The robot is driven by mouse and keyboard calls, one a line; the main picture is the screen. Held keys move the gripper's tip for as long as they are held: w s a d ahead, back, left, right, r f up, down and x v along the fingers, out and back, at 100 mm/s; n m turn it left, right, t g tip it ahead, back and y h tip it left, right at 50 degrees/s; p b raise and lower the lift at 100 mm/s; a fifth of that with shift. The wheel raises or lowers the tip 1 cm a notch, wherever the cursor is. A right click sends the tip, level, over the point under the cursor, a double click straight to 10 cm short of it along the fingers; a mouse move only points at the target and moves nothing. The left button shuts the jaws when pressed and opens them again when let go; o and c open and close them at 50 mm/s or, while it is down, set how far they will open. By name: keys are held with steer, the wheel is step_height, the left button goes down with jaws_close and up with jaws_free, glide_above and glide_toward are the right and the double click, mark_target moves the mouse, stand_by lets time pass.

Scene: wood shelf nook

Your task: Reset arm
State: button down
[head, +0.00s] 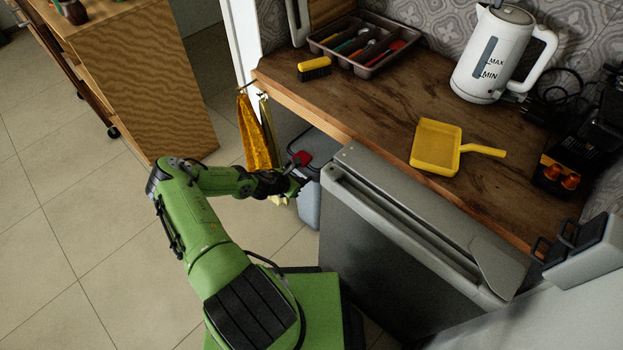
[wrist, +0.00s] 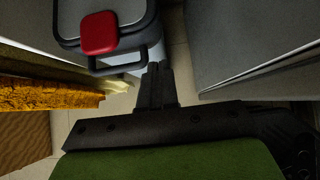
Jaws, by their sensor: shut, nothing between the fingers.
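My green arm reaches out to the right in the head view, with my black gripper (head: 298,187) at its end, below the counter edge and in front of a grey bin (head: 308,207). In the wrist view my gripper (wrist: 158,70) has its two black fingers together, with nothing between them. The fingertips point toward the bin, which shows in the wrist view with a red piece (wrist: 99,33) on its lid. I cannot tell whether the fingertips touch the bin.
A grey appliance (head: 400,225) stands right of my gripper, and yellow cloths (head: 253,135) hang to its left. The wooden counter (head: 365,125) holds a yellow dustpan (head: 436,146), a brush (head: 314,69), a cutlery tray (head: 340,56) and a white kettle (head: 492,60). Tiled floor (head: 80,230) is free at left.

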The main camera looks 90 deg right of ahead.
steer(key=p+v, duration=0.1)
steer(key=v, duration=0.5)
steer(key=shift+w+d+f, duration=0.1)
steer(key=shift+w, duration=0.05)
steer(key=w+a+r+m+t+y+p, duration=0.1)
steer(key=w+a+r+m+t, duration=0.3)
steer(key=w+r, duration=0.65)
steer(key=w+a+r+m+t+y+p, duration=0.1)
steer(key=w+a+r+m, duration=0.2)
steer(key=w+a+r, duration=0.75)
steer(key=w+a+r+m+t+y, duration=0.1)
steer(key=w+a+r+t, duration=0.25)
steer(key=w+r, duration=0.4)
steer(key=w+a+r+t+y+p, duration=0.1)
steer(key=a+r+t+y+p, duration=0.1)
steer(key=a+r, duration=1.1)
steer(key=s+a+r+m+t+y+p, duration=0.1)
steer(key=s+a+r, duration=0.4)
steer(key=s+a, duration=0.5)
steer(key=a, duration=0.3)
steer(key=shift+s, duration=0.15)
